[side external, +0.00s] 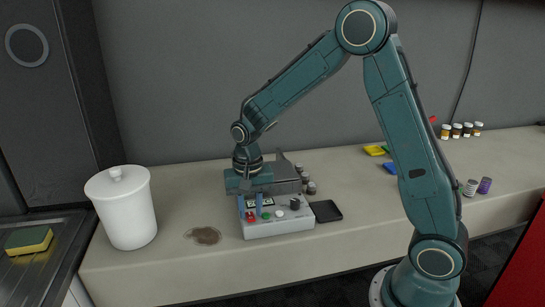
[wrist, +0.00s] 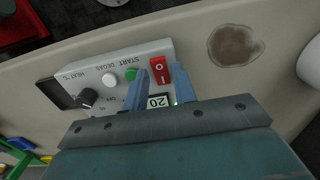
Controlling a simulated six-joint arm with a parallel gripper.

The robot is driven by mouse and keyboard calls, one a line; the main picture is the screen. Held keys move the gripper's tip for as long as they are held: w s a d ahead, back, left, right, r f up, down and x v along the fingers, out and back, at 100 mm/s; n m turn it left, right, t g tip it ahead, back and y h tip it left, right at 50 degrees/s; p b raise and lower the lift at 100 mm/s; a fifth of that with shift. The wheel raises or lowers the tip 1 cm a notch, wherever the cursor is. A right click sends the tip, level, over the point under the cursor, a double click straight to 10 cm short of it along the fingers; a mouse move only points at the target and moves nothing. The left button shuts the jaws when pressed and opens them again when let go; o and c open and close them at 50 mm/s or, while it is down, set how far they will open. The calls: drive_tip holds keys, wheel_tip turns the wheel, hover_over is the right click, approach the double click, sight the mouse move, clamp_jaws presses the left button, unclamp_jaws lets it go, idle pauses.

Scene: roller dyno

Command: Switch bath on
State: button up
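The bath (side external: 270,229) is a light-grey unit on the counter with a sloped control panel. Its red rocker switch (side external: 250,216) is at the panel's left; in the wrist view the switch (wrist: 157,70) shows I and O marks. A small display reading 20 (wrist: 158,101), a green button (wrist: 131,74), a white button (wrist: 109,80) and a dark knob (wrist: 87,97) share the panel. My gripper (side external: 249,207) points down over the panel's left part. In the wrist view its blue fingers (wrist: 160,75) are apart, one on each side of the switch, with nothing gripped. Contact with the switch cannot be told.
A white lidded bucket (side external: 130,218) stands left of the bath, with a brown stain (side external: 203,236) between them. A black flat tray (side external: 326,211) lies right of the bath. Small jars (side external: 310,187) stand behind it. The counter front near the stain is clear.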

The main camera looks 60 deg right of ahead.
sight(252, 217)
wheel_tip(252, 217, up, 13)
idle(0.6)
drive_tip(key=shift+r, duration=0.1)
drive_tip(key=s+a+r+n+t, duration=0.1)
drive_tip(key=s+n, duration=0.3)
drive_tip(key=s, duration=0.7)
drive_tip(key=s+a+r+n+t, duration=0.1)
drive_tip(key=s+r+n+t, duration=0.2)
drive_tip(key=s, duration=0.8)
drive_tip(key=shift+s+n+t, duration=0.3)
drive_tip(key=shift+n+t, duration=0.5)
drive_tip(key=shift+n, duration=0.2)
drive_tip(key=shift+r, duration=0.1)
